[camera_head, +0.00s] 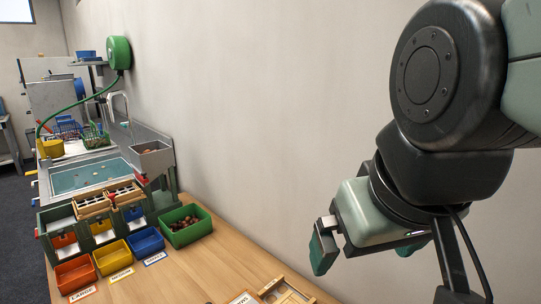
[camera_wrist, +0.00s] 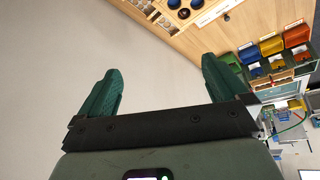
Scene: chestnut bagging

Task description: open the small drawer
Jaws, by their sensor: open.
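My gripper (camera_head: 366,250) hangs in the air at the right, over the bench's near end and close to the wall. Its two green fingers are wide apart with nothing between them, as the wrist view also shows (camera_wrist: 160,85). No drawer is clearly recognisable. A blue bin (camera_head: 146,242) with a label that seems to read SMALL stands at the front of the sorting stand, far left of my gripper. It also shows at the right of the wrist view (camera_wrist: 249,53). A wooden compartment box (camera_head: 287,293) is cut off at the bottom edge.
A yellow bin (camera_head: 113,257) and an orange bin (camera_head: 76,274) stand beside the blue one. A green bin of chestnuts (camera_head: 185,226) is on the wooden bench (camera_head: 215,262). The wall (camera_head: 270,120) runs along the bench. The bench between bins and wooden box is mostly clear.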

